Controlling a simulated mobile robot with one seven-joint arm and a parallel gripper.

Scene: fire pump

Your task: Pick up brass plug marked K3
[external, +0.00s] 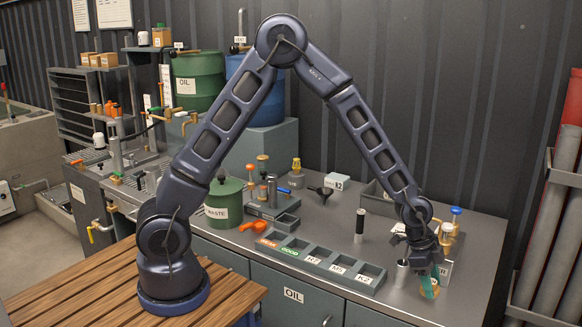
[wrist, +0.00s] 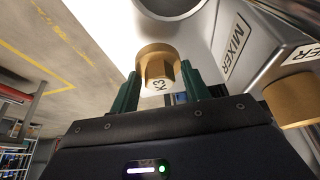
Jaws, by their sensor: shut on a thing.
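In the external view my gripper (external: 430,280) points down over the right front of the grey worktop. The plug shows there as a small brass patch (external: 430,292) at the fingertips, partly hidden. I cannot tell whether it touches the surface beneath.
In the wrist view a box marked MIXER (wrist: 236,48) and another brass part (wrist: 292,100) are close on the right. In the external view a labelled tray (external: 312,262) lies left of my gripper, and a metal cylinder (external: 401,273) stands close beside it.

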